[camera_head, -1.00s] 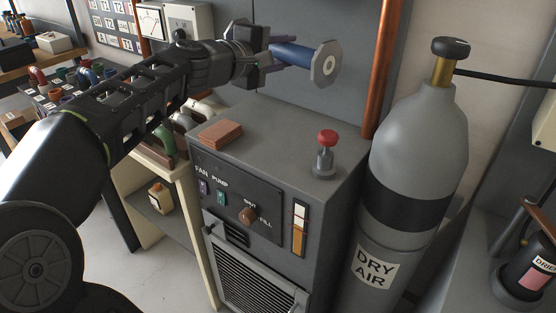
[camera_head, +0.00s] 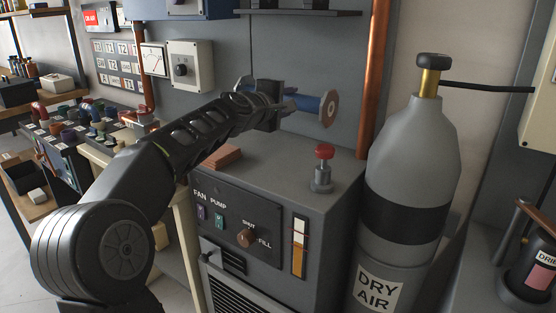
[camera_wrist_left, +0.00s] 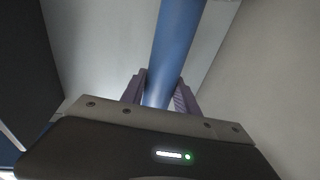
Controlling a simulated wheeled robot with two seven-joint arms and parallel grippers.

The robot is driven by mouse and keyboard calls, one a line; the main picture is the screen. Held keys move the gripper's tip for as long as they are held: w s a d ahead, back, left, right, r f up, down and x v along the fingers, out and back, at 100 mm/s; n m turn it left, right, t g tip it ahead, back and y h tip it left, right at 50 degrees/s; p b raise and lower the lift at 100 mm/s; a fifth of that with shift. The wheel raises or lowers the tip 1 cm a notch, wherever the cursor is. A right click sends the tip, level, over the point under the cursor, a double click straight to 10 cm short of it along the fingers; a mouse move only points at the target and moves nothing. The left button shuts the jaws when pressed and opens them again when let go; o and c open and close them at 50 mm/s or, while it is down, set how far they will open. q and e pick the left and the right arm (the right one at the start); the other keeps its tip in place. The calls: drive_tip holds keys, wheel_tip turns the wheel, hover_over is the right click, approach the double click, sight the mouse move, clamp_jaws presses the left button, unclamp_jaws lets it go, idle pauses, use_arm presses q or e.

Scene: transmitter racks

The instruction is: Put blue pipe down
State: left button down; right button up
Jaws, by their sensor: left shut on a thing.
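In the left wrist view the pipe (camera_wrist_left: 176,50) runs up and away from between the two fingers (camera_wrist_left: 160,95). The pipe's far end is out of that view. My right gripper is not in view.
A red-knobbed valve (camera_head: 323,167) stands on the cabinet top, and brown blocks (camera_head: 222,157) lie at its left. A copper pipe (camera_head: 374,80) and a grey dry air cylinder (camera_head: 411,170) stand to the right. The cabinet top between blocks and valve is clear.

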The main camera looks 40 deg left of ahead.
use_arm(q)
drive_tip(key=shift+r, duration=0.1)
drive_tip(key=b, duration=0.5)
hover_over(288, 153)
wheel_tip(288, 153, down, 6)
drive_tip(key=shift+f, duration=0.1)
drive_tip(key=shift+f+b, duration=0.4)
wheel_tip(288, 153, down, 3)
drive_tip(key=shift+r+b, duration=0.1)
drive_tip(key=shift+b, duration=1.15)
drive_tip(key=shift+f, duration=0.25)
drive_tip(key=c, duration=1.3)
unclamp_jaws()
drive_tip(key=shift+f, duration=0.1)
drive_tip(key=shift+o, duration=0.6)
